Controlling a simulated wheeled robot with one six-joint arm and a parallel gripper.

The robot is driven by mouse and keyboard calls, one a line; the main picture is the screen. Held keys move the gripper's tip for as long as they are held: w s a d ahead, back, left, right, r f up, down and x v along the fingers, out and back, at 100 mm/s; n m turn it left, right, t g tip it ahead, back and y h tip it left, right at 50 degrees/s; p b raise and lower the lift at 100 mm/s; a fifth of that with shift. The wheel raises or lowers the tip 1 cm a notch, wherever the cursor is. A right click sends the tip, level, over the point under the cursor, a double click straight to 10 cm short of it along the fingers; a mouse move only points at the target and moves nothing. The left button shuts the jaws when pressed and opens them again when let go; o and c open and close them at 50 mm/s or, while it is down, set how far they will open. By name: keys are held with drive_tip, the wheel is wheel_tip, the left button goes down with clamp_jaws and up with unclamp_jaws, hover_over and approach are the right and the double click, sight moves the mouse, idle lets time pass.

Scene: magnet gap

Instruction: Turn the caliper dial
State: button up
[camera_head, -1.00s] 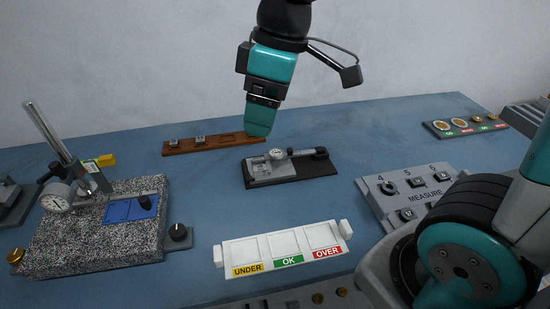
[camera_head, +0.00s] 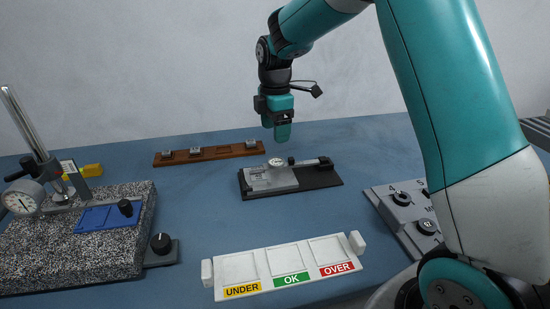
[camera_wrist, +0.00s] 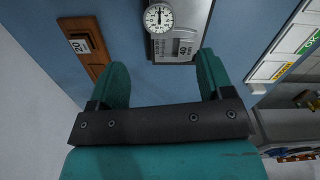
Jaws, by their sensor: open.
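The caliper (camera_head: 290,178) lies on a dark base on the blue table, in the middle of the head view. Its small white round dial (camera_head: 275,163) sits toward the left part of the caliper. In the wrist view the dial (camera_wrist: 159,17) is at the top edge, with its needle near vertical. My gripper (camera_head: 283,138) points down above and slightly behind the caliper, apart from it. In the wrist view its two teal fingers (camera_wrist: 165,85) are spread wide with nothing between them.
A brown wooden rack (camera_head: 208,153) with small blocks is behind the caliper. A white UNDER/OK/OVER tray (camera_head: 235,265) stands in front. A granite plate (camera_head: 60,250) with a dial gauge stand is at left, and a grey MEASURE panel (camera_head: 385,205) at right. Bare table surrounds the caliper.

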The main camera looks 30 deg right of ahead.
sight(275, 161)
wheel_tip(275, 161, down, 9)
drive_tip(key=shift+r, duration=0.1)
idle(0.3)
drive_tip(key=c, duration=0.9)
